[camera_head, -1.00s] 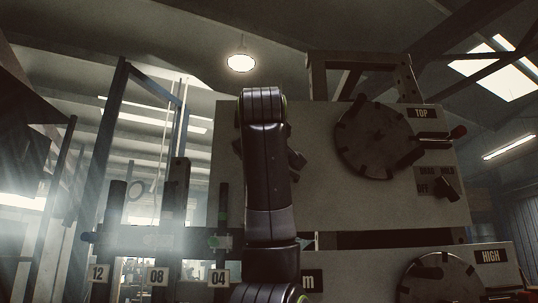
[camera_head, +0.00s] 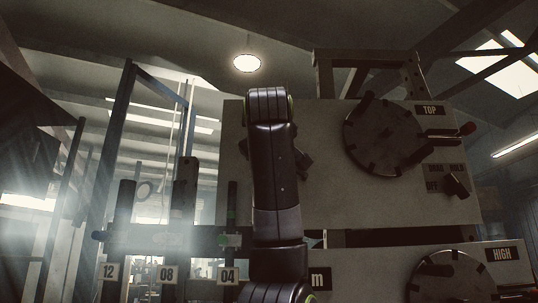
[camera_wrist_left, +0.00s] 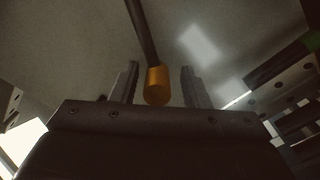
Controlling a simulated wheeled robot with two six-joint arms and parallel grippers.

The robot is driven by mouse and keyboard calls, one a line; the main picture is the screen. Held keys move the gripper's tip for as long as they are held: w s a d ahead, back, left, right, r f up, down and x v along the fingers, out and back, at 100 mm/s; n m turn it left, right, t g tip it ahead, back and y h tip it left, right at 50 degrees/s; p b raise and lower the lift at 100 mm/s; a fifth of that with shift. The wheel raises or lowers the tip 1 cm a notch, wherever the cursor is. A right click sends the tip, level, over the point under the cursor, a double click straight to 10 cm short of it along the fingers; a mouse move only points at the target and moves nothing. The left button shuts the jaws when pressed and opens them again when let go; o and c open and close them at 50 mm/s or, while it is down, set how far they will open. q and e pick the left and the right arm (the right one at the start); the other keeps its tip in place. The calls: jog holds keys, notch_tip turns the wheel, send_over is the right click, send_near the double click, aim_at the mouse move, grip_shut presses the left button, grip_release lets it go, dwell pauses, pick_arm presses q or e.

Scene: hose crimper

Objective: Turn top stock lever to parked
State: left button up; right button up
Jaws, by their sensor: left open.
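In the head view, a plate marked TOP (camera_head: 430,110) sits on the upper panel above a round notched dial (camera_head: 382,140). In the left wrist view, a dark rod with an orange end (camera_wrist_left: 157,84) comes down between the two fingers of my left gripper (camera_wrist_left: 160,70). The fingers are open, with a gap on each side of it. I cannot tell which lever this rod is. My left arm covers part of the panel in the head view. My right gripper is not seen.
A dark switch (camera_head: 457,184) marked DRAG, HOLD and OFF sits below the TOP dial. Posts with tags 12 (camera_head: 108,272), 08 (camera_head: 168,274) and 04 (camera_head: 228,276) stand left of my arm.

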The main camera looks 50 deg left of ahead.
pick_arm(q)
jog(key=b+v, duration=0.6)
jog(key=v, duration=1.1)
jog(key=shift+s, duration=0.2)
jog(key=shift+d, duration=0.1)
